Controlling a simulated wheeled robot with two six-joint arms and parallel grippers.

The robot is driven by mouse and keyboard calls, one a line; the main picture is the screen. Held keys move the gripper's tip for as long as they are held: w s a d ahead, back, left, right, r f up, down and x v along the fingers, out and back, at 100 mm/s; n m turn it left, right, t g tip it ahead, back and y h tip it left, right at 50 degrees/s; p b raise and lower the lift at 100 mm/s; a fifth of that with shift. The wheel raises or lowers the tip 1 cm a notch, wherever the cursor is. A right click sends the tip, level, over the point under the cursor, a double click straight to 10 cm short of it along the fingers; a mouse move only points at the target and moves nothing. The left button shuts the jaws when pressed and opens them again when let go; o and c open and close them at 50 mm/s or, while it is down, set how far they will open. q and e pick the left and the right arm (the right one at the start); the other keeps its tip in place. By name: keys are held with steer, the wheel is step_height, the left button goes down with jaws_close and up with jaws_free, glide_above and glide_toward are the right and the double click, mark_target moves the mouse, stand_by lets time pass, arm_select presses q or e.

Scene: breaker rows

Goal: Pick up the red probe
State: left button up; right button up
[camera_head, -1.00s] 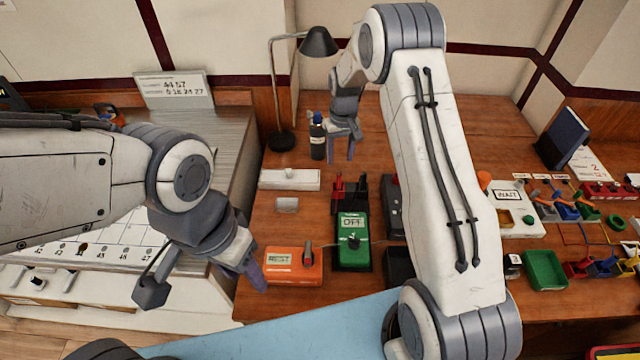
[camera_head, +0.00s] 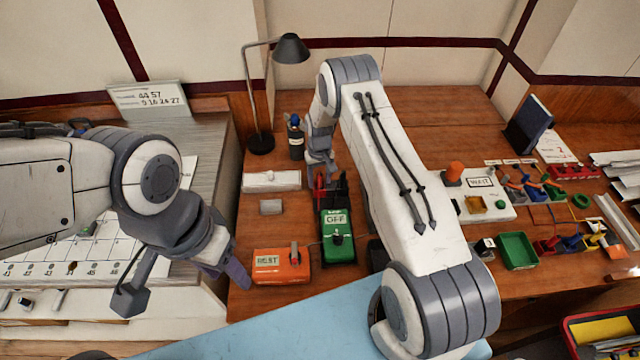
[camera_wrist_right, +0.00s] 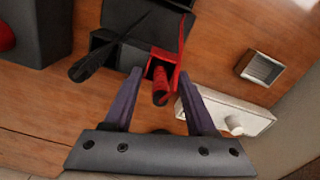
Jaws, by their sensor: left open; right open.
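In the head view the red probe (camera_head: 319,188) stands behind the green meter (camera_head: 338,240), whose display reads OFF. My right gripper (camera_head: 321,165) is just above and behind it. A black probe (camera_wrist_right: 95,60) stands beside the red one. My left gripper (camera_head: 238,274) is open and empty, left of the orange REST box (camera_head: 281,266).
A dark bottle (camera_head: 296,140) and a lamp (camera_head: 260,142) stand behind my right gripper. A white bar with a knob (camera_head: 271,181) and a small grey block (camera_head: 271,207) lie to the left. A green tray (camera_head: 518,251) and coloured breaker parts fill the right side.

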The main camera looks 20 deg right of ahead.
jaws_close()
stand_by(0.3)
